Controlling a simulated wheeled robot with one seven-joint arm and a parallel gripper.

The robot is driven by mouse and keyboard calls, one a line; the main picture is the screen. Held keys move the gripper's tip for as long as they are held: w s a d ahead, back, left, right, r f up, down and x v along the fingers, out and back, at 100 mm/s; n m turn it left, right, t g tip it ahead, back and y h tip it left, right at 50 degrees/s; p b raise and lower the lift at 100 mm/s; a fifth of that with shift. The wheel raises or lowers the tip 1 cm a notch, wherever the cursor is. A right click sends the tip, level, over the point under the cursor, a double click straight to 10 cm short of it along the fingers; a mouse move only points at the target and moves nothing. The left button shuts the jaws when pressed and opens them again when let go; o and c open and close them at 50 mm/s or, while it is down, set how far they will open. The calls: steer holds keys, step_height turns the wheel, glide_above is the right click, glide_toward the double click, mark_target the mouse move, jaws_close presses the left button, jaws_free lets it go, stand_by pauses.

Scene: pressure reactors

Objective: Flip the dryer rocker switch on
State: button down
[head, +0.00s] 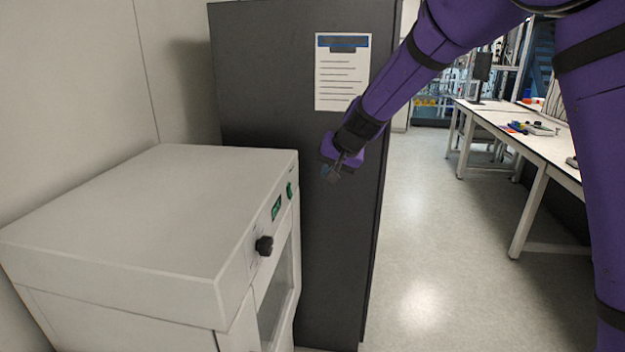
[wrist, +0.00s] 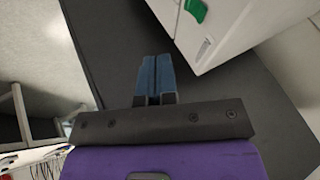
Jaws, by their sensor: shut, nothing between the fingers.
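The dryer (head: 150,235) is a pale grey box at the left in the head view. Its front panel bears a green rocker switch (head: 289,190) near the far end, a small green display (head: 276,208) and a black knob (head: 264,246). In the wrist view the green switch (wrist: 196,10) shows at the top, right of my fingers, on the white dryer corner (wrist: 225,30). My gripper (head: 331,173) is in front of the dark cabinet, to the right of the switch and apart from it. Its blue fingers (wrist: 156,75) are shut together and empty. Whether the switch is on or off is too small to tell.
A tall dark cabinet (head: 300,90) with a paper notice (head: 342,72) stands behind the dryer. White tables (head: 500,125) with small items stand at the right. The floor (head: 425,250) between is clear.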

mark_target(292, 194)
steer(key=shift+f, duration=0.15)
steer(key=w+a+f, duration=0.5)
steer(key=a+f, duration=0.2)
steer(key=f, duration=0.1)
steer(key=shift+a+f, duration=0.3)
stand_by(0.3)
steer(key=shift+w+a+f, duration=0.1)
steer(key=shift+a, duration=0.15)
stand_by(0.4)
steer(key=shift+r, duration=0.85)
